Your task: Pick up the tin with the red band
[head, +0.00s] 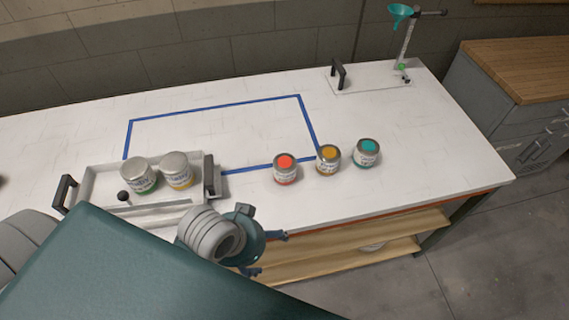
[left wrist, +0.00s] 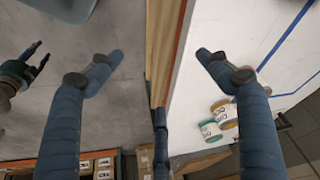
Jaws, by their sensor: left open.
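The tin with the red band (head: 285,168) stands upright on the white bench, its top red, leftmost of a row of three. In the left wrist view I cannot make it out clearly; the right-hand finger covers that part of the bench. My left gripper (head: 270,254) is open and empty, in front of the bench edge and nearer the camera than the red tin, not touching it. Its spread fingers (left wrist: 158,58) show in the left wrist view. My right gripper (left wrist: 37,56) shows small at the left there, its fingers apart and empty.
An orange-topped tin (head: 328,159) and a teal-topped tin (head: 366,153) stand right of the red one. A tray (head: 98,187) with black handles holds two grey-lidded tins. A blue outline (head: 215,107) encloses clear bench. A funnel stand (head: 406,45) is at the back right.

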